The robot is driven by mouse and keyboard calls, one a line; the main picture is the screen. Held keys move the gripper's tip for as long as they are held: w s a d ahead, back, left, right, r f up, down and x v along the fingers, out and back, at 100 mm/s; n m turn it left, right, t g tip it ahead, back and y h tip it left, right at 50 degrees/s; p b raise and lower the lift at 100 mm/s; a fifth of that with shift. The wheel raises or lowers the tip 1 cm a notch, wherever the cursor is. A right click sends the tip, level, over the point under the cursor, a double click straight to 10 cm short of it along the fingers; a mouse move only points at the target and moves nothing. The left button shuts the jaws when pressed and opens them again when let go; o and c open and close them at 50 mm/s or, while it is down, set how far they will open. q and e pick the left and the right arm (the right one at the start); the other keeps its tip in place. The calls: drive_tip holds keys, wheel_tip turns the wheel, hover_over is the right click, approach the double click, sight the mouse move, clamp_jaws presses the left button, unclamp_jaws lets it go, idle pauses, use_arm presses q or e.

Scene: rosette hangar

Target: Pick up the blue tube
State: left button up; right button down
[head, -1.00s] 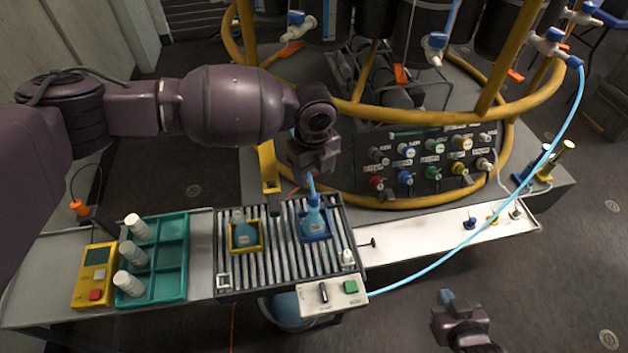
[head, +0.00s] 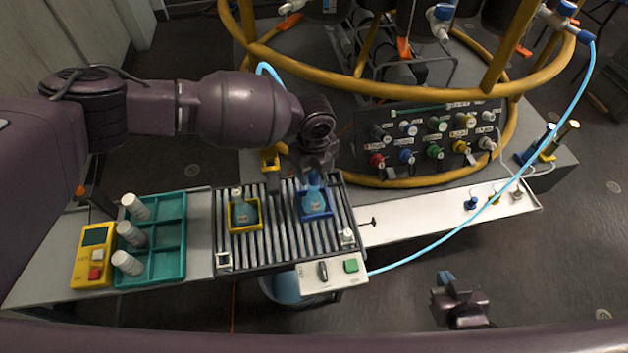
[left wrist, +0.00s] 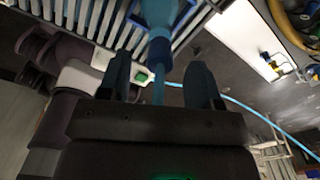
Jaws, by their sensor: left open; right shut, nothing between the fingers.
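A light blue tube (head: 520,185) hangs in a long curve from a valve at the upper right to the front corner of the roller bench. It also shows in the left wrist view (left wrist: 235,103). A blue flask (head: 313,198) with a narrow blue spout stands in a blue holder (head: 317,215) on the rollers. My left gripper (head: 318,168) is open just above the flask. In the left wrist view, the flask's spout (left wrist: 158,75) lies between the open fingers; contact cannot be told. My right gripper (head: 446,280) is shut and empty at the lower right, apart from the tube.
A teal rack (head: 168,240) with white bottles and a yellow meter (head: 94,255) stand left. A control box (head: 332,272) is at the bench's front. A panel of colored knobs (head: 435,135) and yellow rails are behind.

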use_arm(q)
wheel_tip(320, 180, down, 2)
drive_tip(key=shift+f, duration=0.15)
use_arm(e)
drive_tip(key=shift+f, duration=0.25)
use_arm(q)
drive_tip(key=shift+c, duration=0.3)
drive_tip(key=c, duration=0.9)
drive_tip(key=shift+r, duration=0.2)
